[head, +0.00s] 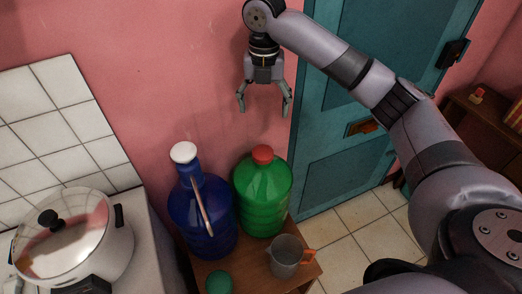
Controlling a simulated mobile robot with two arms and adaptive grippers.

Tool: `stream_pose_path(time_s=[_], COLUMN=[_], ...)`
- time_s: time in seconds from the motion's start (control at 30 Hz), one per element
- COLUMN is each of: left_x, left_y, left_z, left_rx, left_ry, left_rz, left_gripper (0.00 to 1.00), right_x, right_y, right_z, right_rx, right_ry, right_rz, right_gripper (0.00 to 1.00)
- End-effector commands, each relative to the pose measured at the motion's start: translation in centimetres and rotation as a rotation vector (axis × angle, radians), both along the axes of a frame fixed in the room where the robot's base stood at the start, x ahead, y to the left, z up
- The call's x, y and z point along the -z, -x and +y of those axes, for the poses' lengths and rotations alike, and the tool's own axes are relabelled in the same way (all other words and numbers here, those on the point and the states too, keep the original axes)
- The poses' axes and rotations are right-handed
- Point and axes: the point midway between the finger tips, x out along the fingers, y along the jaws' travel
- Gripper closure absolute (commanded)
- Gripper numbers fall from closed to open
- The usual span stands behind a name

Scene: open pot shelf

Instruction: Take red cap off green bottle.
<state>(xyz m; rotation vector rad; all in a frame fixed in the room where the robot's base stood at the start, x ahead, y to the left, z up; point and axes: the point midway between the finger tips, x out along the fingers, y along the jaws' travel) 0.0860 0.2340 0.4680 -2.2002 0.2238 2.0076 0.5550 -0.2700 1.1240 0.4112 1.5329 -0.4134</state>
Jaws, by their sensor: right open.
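The green bottle (263,196) stands upright on a small wooden table. The red cap (262,154) sits on top of its neck. My right gripper (264,107) is open and empty, pointing down. In the picture it is directly above the red cap, with pink wall showing between its fingertips and the cap. I cannot tell how far apart they are in depth. My left gripper is not in view.
A blue bottle (202,222) with a white cap (183,152) stands close on the left. A grey mug (285,256) with an orange handle and a green ball-like object (219,283) are in front on the wooden table (255,279). A lidded pot (75,241) is at left; a teal door (350,170) behind.

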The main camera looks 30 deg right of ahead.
Motion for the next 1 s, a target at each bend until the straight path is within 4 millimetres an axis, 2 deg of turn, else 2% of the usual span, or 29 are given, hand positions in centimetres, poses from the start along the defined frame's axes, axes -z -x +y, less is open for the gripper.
stream_pose_path(time_s=[0.13,0.4,0.73,0.87,1.0], left_x=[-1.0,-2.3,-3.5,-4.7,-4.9], left_y=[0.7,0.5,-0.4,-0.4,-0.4], left_z=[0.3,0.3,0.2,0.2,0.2], left_rx=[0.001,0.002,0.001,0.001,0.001], left_ry=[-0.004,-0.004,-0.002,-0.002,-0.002], left_rz=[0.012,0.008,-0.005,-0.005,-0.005], left_gripper=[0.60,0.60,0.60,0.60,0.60], right_x=[3.2,8.6,11.4,13.3,15.1], right_y=[0.2,0.1,0.3,0.6,0.5], right_z=[0.0,0.1,0.2,0.4,0.4], right_rx=[0.002,0.002,0.002,0.002,0.001], right_ry=[0.001,0.001,0.001,0.001,-0.001], right_rz=[0.005,0.003,0.002,0.003,-0.001], right_gripper=[0.24,0.24,0.24,0.24,0.24])
